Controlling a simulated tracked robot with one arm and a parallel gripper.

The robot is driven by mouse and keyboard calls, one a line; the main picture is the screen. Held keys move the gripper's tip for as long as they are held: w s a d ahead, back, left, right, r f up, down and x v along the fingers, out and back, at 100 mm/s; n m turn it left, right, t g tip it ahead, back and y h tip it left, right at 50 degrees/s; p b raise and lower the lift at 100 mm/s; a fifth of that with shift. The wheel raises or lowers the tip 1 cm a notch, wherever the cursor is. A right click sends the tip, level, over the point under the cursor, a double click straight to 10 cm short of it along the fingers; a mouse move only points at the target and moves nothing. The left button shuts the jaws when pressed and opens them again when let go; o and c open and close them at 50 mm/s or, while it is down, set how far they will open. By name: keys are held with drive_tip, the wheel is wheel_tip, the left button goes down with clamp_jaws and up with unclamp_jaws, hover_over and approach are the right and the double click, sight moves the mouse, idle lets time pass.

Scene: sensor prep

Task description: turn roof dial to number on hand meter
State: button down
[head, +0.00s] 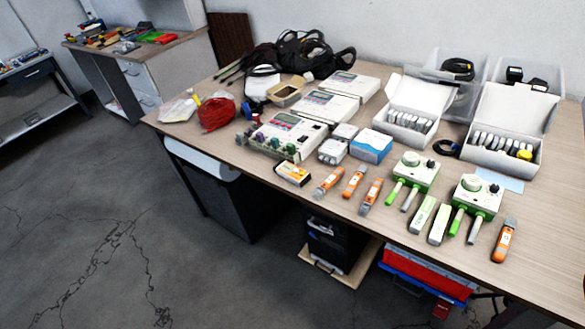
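Two white box-shaped units with green trim stand at the right front of the table, a left one (424,178) and a right one (487,203). Each has a pale round dial on its top, the left dial (411,159) and the right dial (471,182), plus a small dark knob. Several orange and grey handheld devices lie near the front edge, including one (371,196) left of the units and one (504,241) at the far right. They may be hand meters. No number is legible on them or on the dials. My gripper is not in view.
The wooden table (230,165) also holds grey instruments (285,135), a red bag (215,113), a blue-white box (370,146), open white boxes (508,130) and clear bins. Dark boxes and a red-blue crate (424,274) stand below. Cracked floor (90,235) is free at left.

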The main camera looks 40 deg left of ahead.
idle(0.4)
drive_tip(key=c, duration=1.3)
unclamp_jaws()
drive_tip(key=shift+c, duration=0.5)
